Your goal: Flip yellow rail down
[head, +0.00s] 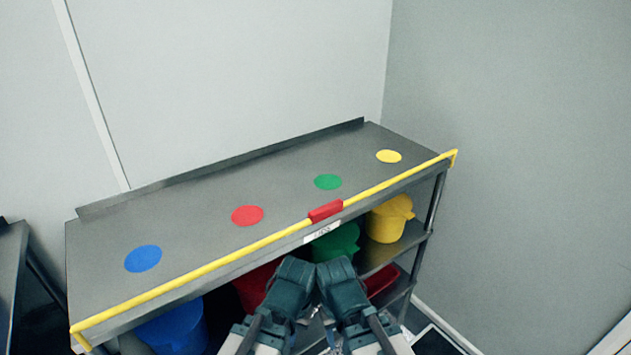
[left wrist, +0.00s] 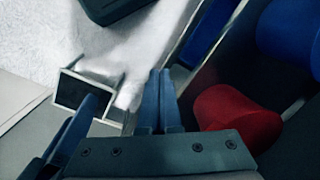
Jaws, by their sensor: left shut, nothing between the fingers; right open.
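The yellow rail (head: 215,264) runs along the front edge of the shelf unit's grey top (head: 200,225), standing slightly above that edge, with short bent ends. A red grip (head: 326,211) sits on it right of the middle. My left gripper (head: 290,285) and right gripper (head: 340,285) are side by side in front of the shelf, below the rail and apart from it. Their fingertips are hidden in the head view. In the left wrist view, the left gripper's blue fingers (left wrist: 160,98) are together and empty. The right gripper is open.
Blue (head: 143,258), red (head: 247,215), green (head: 328,182) and yellow (head: 389,156) discs mark the top. Below are a blue bin (head: 175,330), a red bin (head: 252,285), a green jug (head: 338,243) and a yellow jug (head: 390,219). A wall stands right.

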